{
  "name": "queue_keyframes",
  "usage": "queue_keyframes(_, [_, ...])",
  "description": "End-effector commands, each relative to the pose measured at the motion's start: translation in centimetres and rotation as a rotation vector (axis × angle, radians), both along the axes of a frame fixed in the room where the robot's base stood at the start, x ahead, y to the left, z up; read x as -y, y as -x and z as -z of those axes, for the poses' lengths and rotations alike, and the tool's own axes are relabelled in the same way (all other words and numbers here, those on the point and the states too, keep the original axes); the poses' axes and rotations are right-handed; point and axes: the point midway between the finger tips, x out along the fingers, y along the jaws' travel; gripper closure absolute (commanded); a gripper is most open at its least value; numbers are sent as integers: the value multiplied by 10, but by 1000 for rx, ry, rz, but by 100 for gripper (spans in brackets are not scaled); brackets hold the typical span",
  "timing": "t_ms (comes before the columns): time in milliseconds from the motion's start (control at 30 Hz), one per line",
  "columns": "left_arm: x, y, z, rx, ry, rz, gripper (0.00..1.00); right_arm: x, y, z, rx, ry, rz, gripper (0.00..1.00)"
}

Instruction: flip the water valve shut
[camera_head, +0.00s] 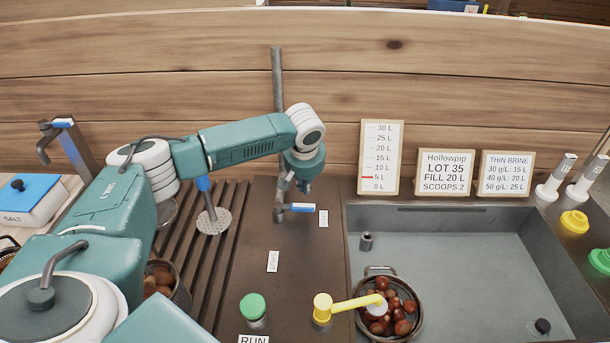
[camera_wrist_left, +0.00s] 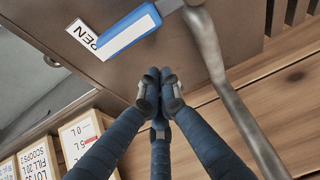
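The water valve's blue-and-white lever (camera_head: 301,207) sits at the foot of a tall grey pipe (camera_head: 277,80) and points right, toward the OPEN label (camera_head: 323,218). The SHUT label (camera_head: 273,261) lies nearer to me on the counter. My left gripper (camera_head: 304,186) hangs just above and behind the lever. In the left wrist view its dark fingers (camera_wrist_left: 160,90) are closed together with nothing between them. My right gripper is out of view.
A sink (camera_head: 470,255) is at right, with a pot of chestnuts (camera_head: 403,326) and a yellow arm (camera_head: 350,303) reaching over it. A green button (camera_head: 253,307) stands near the front. A gauge board (camera_head: 380,157) has a red mark at 5 L.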

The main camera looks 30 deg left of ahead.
Motion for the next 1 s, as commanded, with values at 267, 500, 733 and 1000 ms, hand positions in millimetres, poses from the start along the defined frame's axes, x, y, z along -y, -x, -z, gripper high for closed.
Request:
queue_keyframes(267, [16, 25, -4, 2, 0, 3, 100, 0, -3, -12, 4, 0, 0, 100])
queue_keyframes(500, [18, 29, -3, 2, 2, 2, 100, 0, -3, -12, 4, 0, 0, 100])
queue_keyframes(733, [18, 28, -3, 2, 2, 4, 100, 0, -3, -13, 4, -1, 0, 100])
queue_keyframes(1000, [22, 19, -4, 1, 4, 52, 100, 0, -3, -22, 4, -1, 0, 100])
